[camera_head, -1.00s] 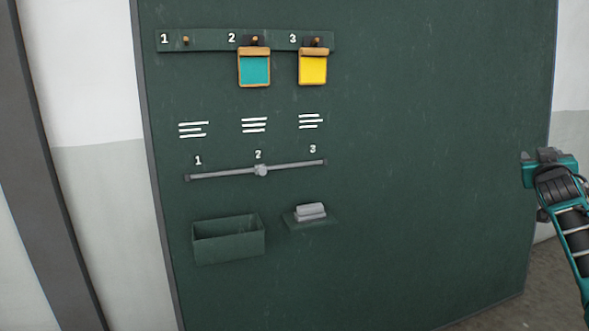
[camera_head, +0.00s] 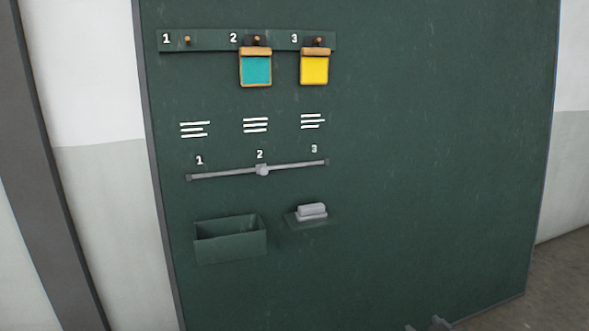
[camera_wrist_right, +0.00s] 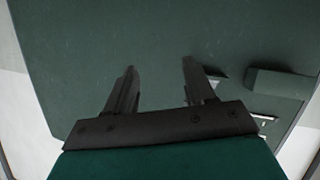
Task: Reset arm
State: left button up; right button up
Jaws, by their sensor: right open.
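My right gripper (camera_wrist_right: 158,66) is open and empty in the right wrist view, with its two dark fingers apart in front of the dark green board (camera_wrist_right: 90,50). In the head view only the grey tips of my right gripper (camera_head: 430,325) show at the bottom edge, below the board (camera_head: 430,150). The rest of the right arm is out of the head view. My left gripper is not in view.
A teal clipboard (camera_head: 256,70) hangs at peg 2 and a yellow one (camera_head: 314,70) at peg 3; peg 1 (camera_head: 187,40) is bare. A slider knob (camera_head: 263,170) sits at 2. An open bin (camera_head: 230,244) and a grey block on a ledge (camera_head: 311,211) are below. The board's right half is clear.

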jog(key=s+a+f+g+y, duration=0.1)
jog(key=s+a+f+y, duration=0.1)
jog(key=s+a, duration=0.65)
jog(key=s+a+f+g+y, duration=0.1)
jog(key=s+a+f, duration=0.25)
jog(key=s, duration=0.95)
pick_arm(q)
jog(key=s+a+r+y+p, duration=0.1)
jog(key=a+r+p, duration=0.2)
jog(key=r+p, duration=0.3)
jog(key=p, duration=0.5)
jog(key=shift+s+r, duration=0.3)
pick_arm(e)
notch_tip(320, 180, up, 8)
jog(key=s+d+h, duration=0.1)
jog(key=shift+s+d+f+m, duration=0.2)
jog(key=shift+s+d+m, duration=0.15)
jog(key=shift+d+m, duration=0.05)
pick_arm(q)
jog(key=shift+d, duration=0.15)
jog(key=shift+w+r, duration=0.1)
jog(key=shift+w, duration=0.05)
